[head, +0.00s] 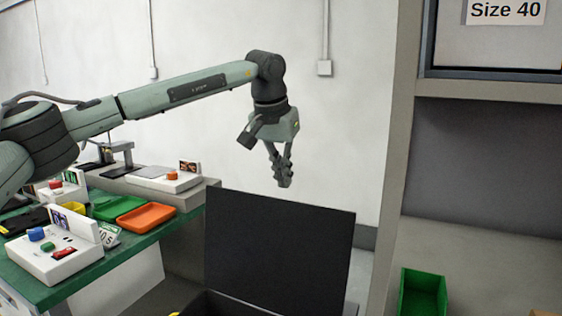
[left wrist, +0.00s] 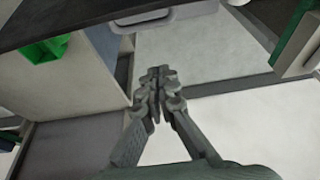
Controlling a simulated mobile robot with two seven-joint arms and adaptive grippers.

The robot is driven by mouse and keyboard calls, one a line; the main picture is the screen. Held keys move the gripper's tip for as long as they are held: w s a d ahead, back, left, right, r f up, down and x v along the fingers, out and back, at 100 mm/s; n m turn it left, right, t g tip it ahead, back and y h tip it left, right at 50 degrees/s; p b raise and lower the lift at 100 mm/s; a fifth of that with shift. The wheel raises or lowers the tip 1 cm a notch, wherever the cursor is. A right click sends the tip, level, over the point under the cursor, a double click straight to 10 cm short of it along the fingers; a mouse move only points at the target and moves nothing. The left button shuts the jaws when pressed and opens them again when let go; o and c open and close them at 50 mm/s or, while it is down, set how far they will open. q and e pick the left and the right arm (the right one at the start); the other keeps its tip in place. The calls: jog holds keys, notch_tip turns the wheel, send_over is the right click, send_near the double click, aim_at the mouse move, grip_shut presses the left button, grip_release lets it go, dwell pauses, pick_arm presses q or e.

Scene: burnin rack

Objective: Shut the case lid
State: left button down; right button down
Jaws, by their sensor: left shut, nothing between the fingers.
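The case lid (head: 279,245) is a large black panel that stands open, nearly upright, at the bottom middle of the head view. Below it a part of the dark case (head: 235,304) shows at the frame's bottom edge; most of the case is cut off. My left gripper (head: 285,183) points down just above the lid's top edge and appears apart from it. Its fingers are shut and empty. In the left wrist view my left gripper (left wrist: 157,92) is shut, and a dark panel (left wrist: 90,20), likely the lid, crosses the top left. My right gripper is not in view.
A green-topped bench (head: 130,244) at left carries white devices, a green tray (head: 116,207) and an orange tray (head: 147,217). A grey shelf rack (head: 403,150) stands at right with a green bin (head: 422,293).

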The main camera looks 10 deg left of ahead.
pick_arm(q)
jog(key=shift+s+a+f+p, duration=0.1)
jog(key=shift+s+f, duration=0.3)
jog(key=shift+f, duration=0.25)
jog(key=shift+s+a+f+p, duration=0.1)
jog(key=shift+s+f+p, duration=0.05)
jog(key=shift+s+f, duration=0.4)
jog(key=shift+s+f+p, duration=0.1)
jog(key=shift+s+f, duration=0.2)
jog(key=shift+f, duration=0.45)
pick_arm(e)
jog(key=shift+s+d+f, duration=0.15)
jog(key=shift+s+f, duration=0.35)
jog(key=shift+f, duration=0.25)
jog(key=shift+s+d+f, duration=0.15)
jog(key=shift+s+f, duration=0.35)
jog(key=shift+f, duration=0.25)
